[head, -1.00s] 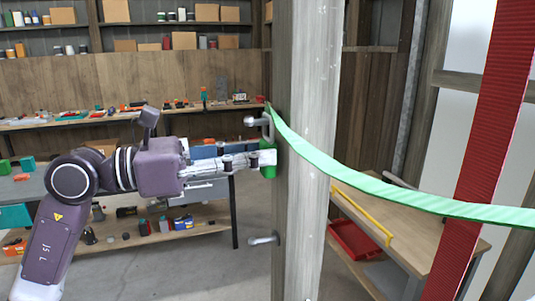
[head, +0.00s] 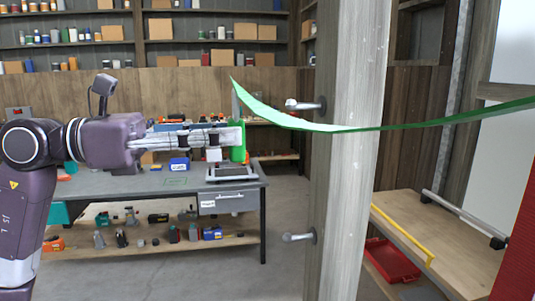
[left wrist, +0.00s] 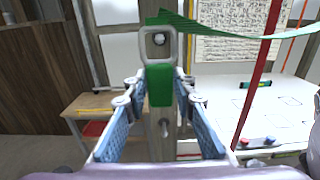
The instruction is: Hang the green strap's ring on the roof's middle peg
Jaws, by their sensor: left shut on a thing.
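My left gripper (head: 236,141) is shut on the green grip (left wrist: 161,86) below the metal ring (left wrist: 160,45). The ring stands upright above the grip, with the green strap (head: 340,128) running from its top to the right. In the head view, the ring is left of the wooden post (head: 350,180) and apart from its upper metal peg (head: 305,104). In the left wrist view, a round peg end (left wrist: 158,39) shows through the ring's opening. A lower peg (head: 299,237) sticks out below. I cannot tell which peg is the middle one. My right gripper is out of view.
A workbench (head: 120,183) with tools stands behind my left arm. A wooden table (head: 450,235) with a yellow bar is right of the post. Floor is clear between workbench and post.

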